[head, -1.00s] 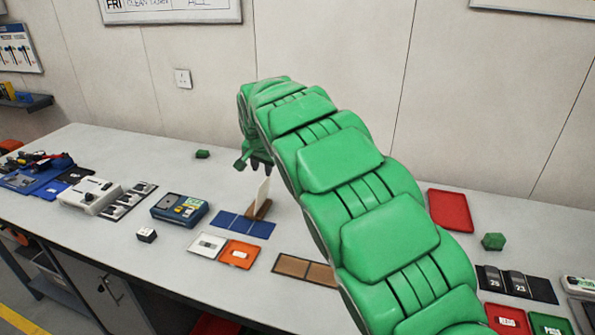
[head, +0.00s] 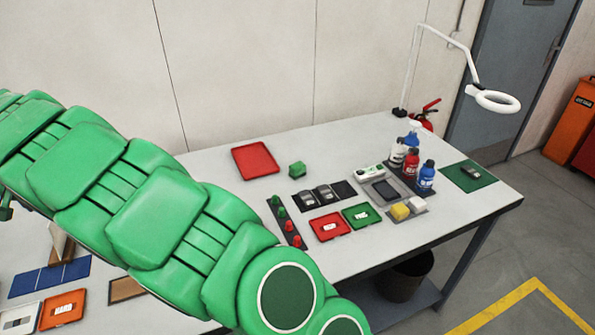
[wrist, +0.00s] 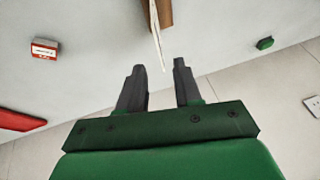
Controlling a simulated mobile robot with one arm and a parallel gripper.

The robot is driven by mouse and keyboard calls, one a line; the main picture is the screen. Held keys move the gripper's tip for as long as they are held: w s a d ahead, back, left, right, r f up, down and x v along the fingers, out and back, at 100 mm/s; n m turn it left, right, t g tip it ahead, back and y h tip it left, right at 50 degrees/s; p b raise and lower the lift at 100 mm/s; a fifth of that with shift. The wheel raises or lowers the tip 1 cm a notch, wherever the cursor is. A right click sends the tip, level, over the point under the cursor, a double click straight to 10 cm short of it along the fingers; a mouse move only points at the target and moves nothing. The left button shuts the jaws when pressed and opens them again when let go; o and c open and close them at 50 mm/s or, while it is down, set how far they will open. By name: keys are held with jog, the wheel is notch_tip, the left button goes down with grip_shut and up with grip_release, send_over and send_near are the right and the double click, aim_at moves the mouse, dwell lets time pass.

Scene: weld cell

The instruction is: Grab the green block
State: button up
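A green block (head: 297,169) sits on the bench in the head view, just right of a red tray and behind several dark cards. A second small green object (wrist: 265,43) lies on the bench in the wrist view; its exact shape is too small to tell. My gripper (wrist: 160,72) is open in the wrist view, with two dark fingers apart and nothing between them. A white card in a brown stand (wrist: 163,12) is just beyond the fingertips. In the head view my gripper is almost wholly outside the left edge, far from the green block.
A red tray (head: 256,160) lies beside the block. Red and green pegs stand in a dark strip (head: 302,242). Small red (head: 331,226) and green (head: 362,215) trays lie in front. Bottles and a lamp (head: 497,101) are at the right. Bare bench lies around the block.

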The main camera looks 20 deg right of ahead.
jog(key=o, duration=1)
